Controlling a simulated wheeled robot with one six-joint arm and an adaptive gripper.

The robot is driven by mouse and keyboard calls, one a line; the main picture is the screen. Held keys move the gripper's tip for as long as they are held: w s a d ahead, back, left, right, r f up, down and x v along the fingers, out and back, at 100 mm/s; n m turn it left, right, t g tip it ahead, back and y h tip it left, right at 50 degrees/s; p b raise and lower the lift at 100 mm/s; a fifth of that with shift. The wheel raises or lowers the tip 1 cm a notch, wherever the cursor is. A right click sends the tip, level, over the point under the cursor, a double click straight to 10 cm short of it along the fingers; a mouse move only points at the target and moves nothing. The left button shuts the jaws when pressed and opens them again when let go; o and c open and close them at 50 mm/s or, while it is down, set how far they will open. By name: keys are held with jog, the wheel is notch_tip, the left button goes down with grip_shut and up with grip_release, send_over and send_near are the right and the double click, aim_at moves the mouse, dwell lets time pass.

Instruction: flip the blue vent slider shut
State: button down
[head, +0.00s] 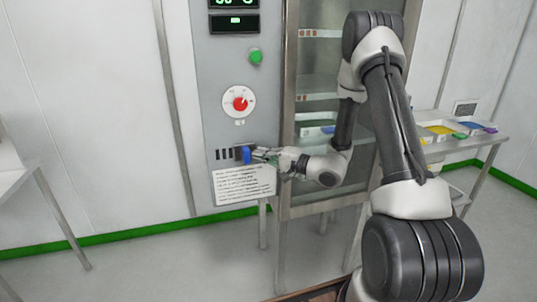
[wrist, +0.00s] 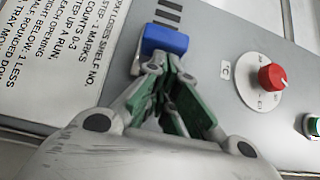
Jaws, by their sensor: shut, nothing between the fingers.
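The blue vent slider (head: 246,155) sits on the grey control panel, at the right end of a row of dark vent slots (head: 224,154). In the wrist view the blue slider (wrist: 165,39) is just ahead of the fingertips, with the slots (wrist: 168,13) beyond it. My gripper (head: 262,155) is at the slider's right side in the head view. Its fingers (wrist: 162,68) are shut with nothing between them. The tips are very close to the slider; I cannot tell if they touch it.
A red knob (head: 240,103) on a white dial and a green button (head: 255,57) are above the slider. A printed notice (head: 244,185) is below it. A glass-doored cabinet (head: 318,85) stands to the right. A table with coloured trays (head: 440,130) is further right.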

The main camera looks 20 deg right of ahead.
aim_at(240, 157)
jog(key=a, duration=0.7)
jog(key=shift+a, duration=0.25)
